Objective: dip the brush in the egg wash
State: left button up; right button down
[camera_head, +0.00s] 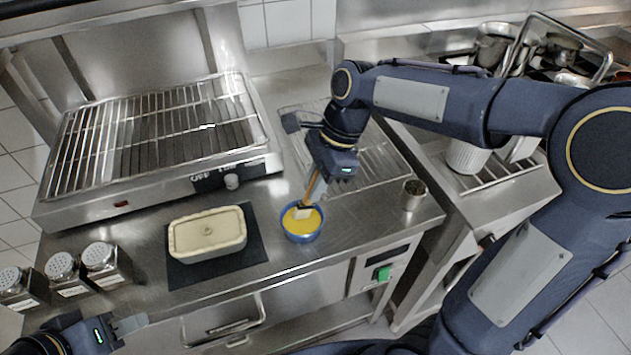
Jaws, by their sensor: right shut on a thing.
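A blue bowl (301,235) of yellow egg wash (297,226) stands on the steel counter. My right gripper (318,179) is above the bowl, shut on the brush (311,194). The brush points down, and its pale head is in the bowl at the egg wash. How deep the bristles go I cannot tell. A pale pie (207,232) with a small hole in its top sits on a dark mat (258,250) left of the bowl. My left gripper (130,324) is at the lower left, in front of the counter, away from these objects; its finger gap is unclear.
Several shakers (103,263) stand at the counter's left front. A grill (160,140) fills the back left. A wire rack (370,165) lies behind the bowl. A small metal cup (413,194) stands at the right edge. Pans (494,45) crowd the back right.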

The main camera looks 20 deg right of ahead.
aim_at(316, 174)
jog(key=shift+f, duration=0.5)
jog(key=shift+f, duration=0.1)
dwell(1.7)
notch_tip(316, 174, up, 7)
jog(key=p, duration=0.7)
dwell(0.4)
jog(key=shift+s, duration=0.1)
dwell(0.4)
